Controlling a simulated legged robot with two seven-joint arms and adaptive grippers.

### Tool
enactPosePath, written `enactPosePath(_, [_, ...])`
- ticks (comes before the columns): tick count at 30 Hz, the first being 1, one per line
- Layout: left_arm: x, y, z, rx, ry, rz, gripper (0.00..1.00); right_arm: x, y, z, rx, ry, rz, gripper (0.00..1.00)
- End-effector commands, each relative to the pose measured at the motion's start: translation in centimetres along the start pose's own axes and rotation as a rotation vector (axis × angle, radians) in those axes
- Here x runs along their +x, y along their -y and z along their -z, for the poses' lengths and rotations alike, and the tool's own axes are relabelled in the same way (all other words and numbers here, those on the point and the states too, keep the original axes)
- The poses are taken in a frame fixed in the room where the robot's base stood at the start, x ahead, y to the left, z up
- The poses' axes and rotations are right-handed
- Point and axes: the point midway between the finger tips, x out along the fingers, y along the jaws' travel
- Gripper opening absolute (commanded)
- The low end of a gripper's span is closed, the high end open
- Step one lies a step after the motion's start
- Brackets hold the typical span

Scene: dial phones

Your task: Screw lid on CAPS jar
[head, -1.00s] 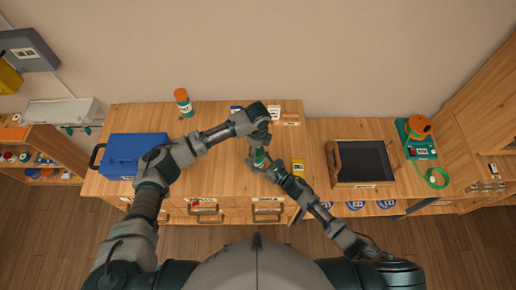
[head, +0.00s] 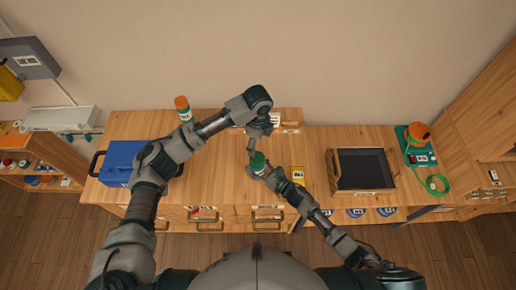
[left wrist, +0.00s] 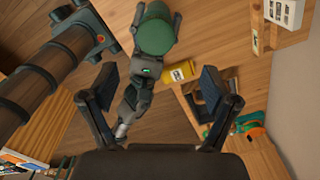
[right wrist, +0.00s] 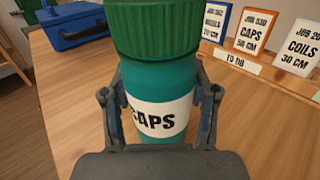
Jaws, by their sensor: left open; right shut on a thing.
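The CAPS jar (right wrist: 160,115) is teal with a white label and stands upright in the right wrist view. A green ribbed lid (right wrist: 153,30) sits on its top; whether it is tight I cannot tell. My right gripper (right wrist: 160,110) is shut around the jar's body, one finger on each side. In the head view the lid (head: 257,158) shows at the end of my right arm. My left gripper (left wrist: 158,75) is open and empty, its fingers wide apart. In the left wrist view the lid (left wrist: 155,35) is ahead of the fingers, apart from them.
A blue toolbox (head: 122,160) is at the left of the wooden bench, near an orange-capped bottle (head: 183,108). A yellow labelled item (head: 298,175) lies right of the jar. A dark-bottomed wooden tray (head: 362,170) is further right. Job cards (right wrist: 253,32) stand along the back.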

Motion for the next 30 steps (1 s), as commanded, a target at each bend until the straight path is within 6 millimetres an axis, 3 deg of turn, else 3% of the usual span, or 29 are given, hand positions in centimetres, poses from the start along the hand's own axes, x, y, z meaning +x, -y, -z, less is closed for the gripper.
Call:
enactPosePath(5, [-1.5,0.0,0.0,0.001,-0.001,0.0,0.87,0.0,0.0,-0.1,0.0,0.002,0.0,0.0])
enactPosePath(14, [-1.6,0.0,0.0,0.001,-0.001,0.0,0.87,0.0,0.0,-0.1,0.0,0.002,0.0,0.0])
enactPosePath(15, [-1.6,0.0,0.0,0.001,0.0,0.0,0.87,0.0,0.0,-0.1,0.0,0.002,0.0,0.69])
enactPosePath(17, [-1.6,0.0,0.0,0.001,-0.001,0.0,0.87,0.0,0.0,-0.1,0.0,0.002,0.0,0.84])
enactPosePath(18, [-1.6,0.0,0.0,0.001,0.0,0.0,0.87,0.0,0.0,-0.1,0.0,0.001,0.0,0.88])
enactPosePath(30, [-1.6,0.0,0.0,0.001,0.0,0.0,0.87,-0.6,0.0,0.1,0.001,-0.001,0.001,0.88])
